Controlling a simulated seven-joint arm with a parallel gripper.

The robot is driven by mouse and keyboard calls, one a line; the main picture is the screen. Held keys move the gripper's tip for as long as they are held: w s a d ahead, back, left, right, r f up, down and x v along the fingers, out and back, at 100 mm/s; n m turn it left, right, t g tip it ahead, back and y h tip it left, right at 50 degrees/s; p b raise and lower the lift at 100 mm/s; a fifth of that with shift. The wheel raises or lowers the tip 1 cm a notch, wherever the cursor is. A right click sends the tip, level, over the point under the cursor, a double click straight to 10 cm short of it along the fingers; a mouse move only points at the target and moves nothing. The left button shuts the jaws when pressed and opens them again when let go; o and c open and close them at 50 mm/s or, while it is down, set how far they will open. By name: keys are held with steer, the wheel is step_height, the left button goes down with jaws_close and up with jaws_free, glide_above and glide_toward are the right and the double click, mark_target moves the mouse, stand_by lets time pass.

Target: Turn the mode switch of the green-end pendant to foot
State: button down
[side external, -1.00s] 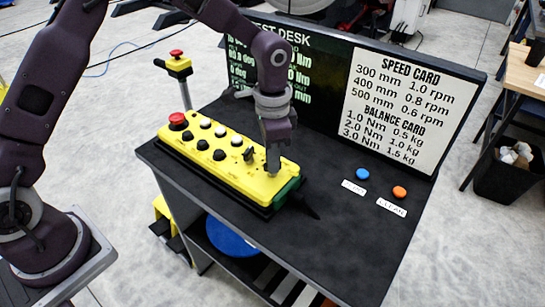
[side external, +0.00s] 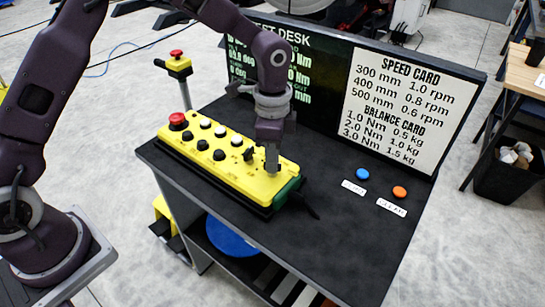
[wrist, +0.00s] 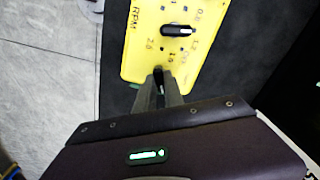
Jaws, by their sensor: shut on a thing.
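The yellow pendant (side external: 215,172) lies on the dark desk, with its green end (side external: 287,193) to the right in the side view. My gripper (side external: 272,168) points down onto the panel close to the green end. In the wrist view its fingers (wrist: 159,88) are close together, shut on a small dark switch (wrist: 158,73) at the panel's edge. The switch is mostly hidden by the fingers, so its setting cannot be read. A black RPM knob (wrist: 176,30) with printed numbers around it stands beyond the fingers; it also shows in the side view (side external: 249,155).
A red mushroom button (side external: 178,120) and several black and white buttons sit along the pendant. A blue button (side external: 362,174) and an orange button (side external: 399,192) are on the desk to the right. A display and card board (side external: 400,110) stands behind.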

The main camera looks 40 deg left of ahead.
steer(key=c, duration=1.4)
jaws_free()
steer(key=shift+c, duration=0.2)
step_height(320, 180, up, 7)
steer(key=shift+f, duration=0.1)
steer(key=shift+r, duration=0.3)
steer(key=s+a+r+n+t, duration=0.2)
steer(key=s+a+r+n, duration=0.2)
steer(key=s+r, duration=0.4)
steer(key=s+a+r+n+t, duration=0.2)
steer(key=s+a+r+n, duration=0.25)
steer(key=s, duration=0.55)
steer(key=s+a+f+n+t, duration=0.1)
steer(key=s+n, duration=0.2)
steer(key=s, duration=0.5)
steer(key=shift+s+a+n+t, duration=0.2)
steer(key=shift+n+t, duration=0.1)
steer(key=shift+n, duration=0.05)
